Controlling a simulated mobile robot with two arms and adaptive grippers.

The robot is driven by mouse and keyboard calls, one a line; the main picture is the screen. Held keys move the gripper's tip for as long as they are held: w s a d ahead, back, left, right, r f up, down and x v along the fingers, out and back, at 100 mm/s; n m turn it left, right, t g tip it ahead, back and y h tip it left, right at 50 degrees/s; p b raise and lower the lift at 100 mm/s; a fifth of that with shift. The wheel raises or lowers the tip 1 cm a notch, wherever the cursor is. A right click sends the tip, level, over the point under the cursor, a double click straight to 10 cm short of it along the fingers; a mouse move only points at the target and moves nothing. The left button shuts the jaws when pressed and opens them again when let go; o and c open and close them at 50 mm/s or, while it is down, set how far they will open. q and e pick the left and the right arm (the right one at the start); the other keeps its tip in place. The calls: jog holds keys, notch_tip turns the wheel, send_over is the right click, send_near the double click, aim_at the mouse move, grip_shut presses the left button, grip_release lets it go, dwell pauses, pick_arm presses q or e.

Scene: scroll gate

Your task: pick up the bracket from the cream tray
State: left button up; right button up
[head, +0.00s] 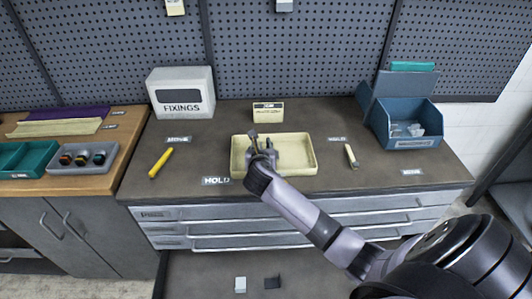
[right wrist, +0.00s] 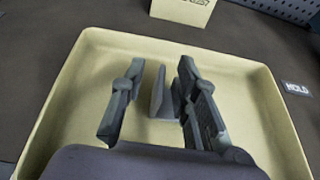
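The cream tray (head: 298,155) sits in the middle of the dark bench top, and its floor and rim fill much of the right wrist view (right wrist: 262,100). My right gripper (head: 262,143) reaches over the left half of the tray. In the right wrist view the right gripper's fingers (right wrist: 155,95) are apart. The grey bracket (right wrist: 159,97) stands upright between them, nearer the right-hand finger; I cannot tell whether it touches. In the head view the bracket cannot be made out behind the gripper. My left gripper is not in view.
A small cream box (head: 268,112) stands behind the tray. A yellow marker (head: 160,163) lies to the left and a small pale tool (head: 351,156) to the right. A blue bin (head: 405,118) and a FIXINGS box (head: 181,95) stand at the back.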

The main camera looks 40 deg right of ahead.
jog(key=shift+c, duration=0.5)
grip_shut()
jog(key=shift+r, duration=0.15)
